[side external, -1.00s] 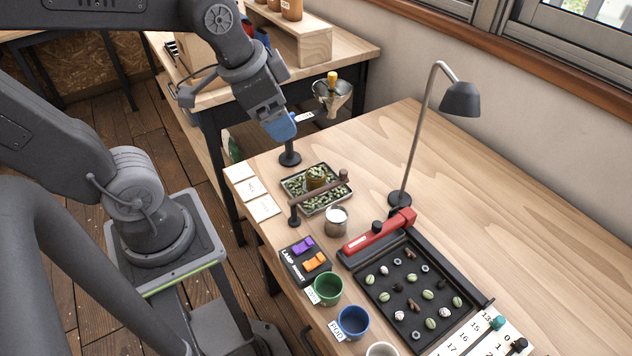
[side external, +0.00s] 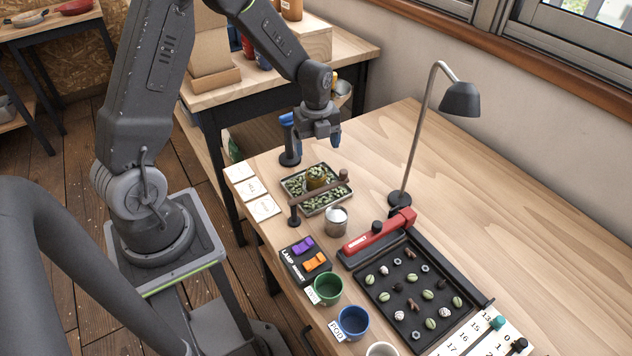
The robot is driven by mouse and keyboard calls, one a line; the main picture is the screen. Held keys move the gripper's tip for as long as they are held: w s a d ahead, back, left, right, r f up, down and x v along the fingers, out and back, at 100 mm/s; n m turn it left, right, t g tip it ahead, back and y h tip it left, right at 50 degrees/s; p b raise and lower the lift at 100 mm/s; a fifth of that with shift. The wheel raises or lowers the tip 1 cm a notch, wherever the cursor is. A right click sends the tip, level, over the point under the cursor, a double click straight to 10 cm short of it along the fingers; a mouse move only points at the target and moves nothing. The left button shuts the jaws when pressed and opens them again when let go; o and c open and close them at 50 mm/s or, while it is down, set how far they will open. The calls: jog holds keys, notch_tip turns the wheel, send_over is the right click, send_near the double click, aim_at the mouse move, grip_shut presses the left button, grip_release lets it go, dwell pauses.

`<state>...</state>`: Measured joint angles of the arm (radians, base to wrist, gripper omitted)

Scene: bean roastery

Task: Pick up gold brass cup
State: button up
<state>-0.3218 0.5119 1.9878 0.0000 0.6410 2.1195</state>
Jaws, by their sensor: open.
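The gold brass cup (side external: 316,177) sits among green beans in a shallow metal tray (side external: 327,209) near the far left part of the workbench. A brown bar on posts passes close in front of the cup and hides part of it from this side. My gripper (side external: 312,140) points down above and just behind the tray, with its blue fingertips spread apart. It is empty and clear of the cup.
The brown bar (side external: 322,199) on dark posts crosses the tray. The bench behind the lamp is clear.

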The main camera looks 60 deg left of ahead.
aim_at(316, 180)
notch_tip(316, 180, down, 13)
jog(key=shift+a+r, duration=0.1)
jog(key=shift+r, duration=0.05)
jog(key=c, duration=1.1)
jog(key=shift+r, duration=0.15)
